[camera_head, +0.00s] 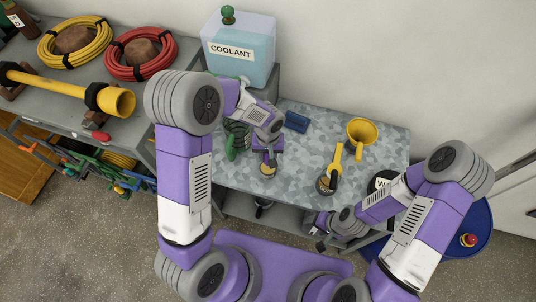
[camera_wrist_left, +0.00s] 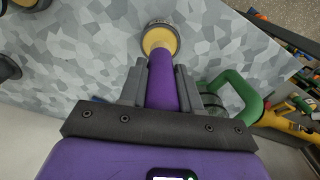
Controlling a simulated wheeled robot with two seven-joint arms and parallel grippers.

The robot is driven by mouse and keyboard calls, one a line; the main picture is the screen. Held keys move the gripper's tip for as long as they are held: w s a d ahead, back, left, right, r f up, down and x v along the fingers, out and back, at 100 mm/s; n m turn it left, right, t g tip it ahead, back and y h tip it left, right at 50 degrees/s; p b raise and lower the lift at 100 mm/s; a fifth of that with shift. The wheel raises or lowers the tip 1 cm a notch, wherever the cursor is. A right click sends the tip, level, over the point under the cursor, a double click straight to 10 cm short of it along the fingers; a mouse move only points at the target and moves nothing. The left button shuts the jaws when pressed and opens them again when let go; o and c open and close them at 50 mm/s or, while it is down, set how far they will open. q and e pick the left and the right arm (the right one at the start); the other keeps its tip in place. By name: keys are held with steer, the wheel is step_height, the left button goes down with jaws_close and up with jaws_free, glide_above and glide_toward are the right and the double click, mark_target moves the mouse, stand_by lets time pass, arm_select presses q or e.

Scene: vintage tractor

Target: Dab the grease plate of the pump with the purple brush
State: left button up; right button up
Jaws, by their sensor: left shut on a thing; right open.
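My left gripper (camera_head: 269,150) is shut on the purple brush (camera_wrist_left: 162,80), seen between the fingers in the left wrist view. The brush's tan collar and round dark-rimmed head (camera_wrist_left: 159,38) point away from the gripper, over the grey patterned tabletop. In the head view the brush head (camera_head: 268,170) shows near the front of the table. A green handled thing (camera_head: 238,135) stands left of the gripper; its handle (camera_wrist_left: 245,92) also shows in the wrist view. I cannot tell whether it is the pump, and I cannot make out a grease plate. My right gripper (camera_head: 322,236) is open and empty, low by the table's front edge.
On the table (camera_head: 225,172) are a blue block (camera_head: 297,121), a yellow funnel-like cup (camera_head: 362,132) and a yellow-handled tool (camera_head: 337,158) with a dark round end. The coolant tank (camera_head: 240,65) stands behind. Bare tabletop lies between the purple brush and the yellow-handled tool.

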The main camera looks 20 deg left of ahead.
arm_select(q)
steer(key=shift+r+p, duration=1.3)
steer(key=shift+r, duration=1)
steer(key=shift+f, duration=0.1)
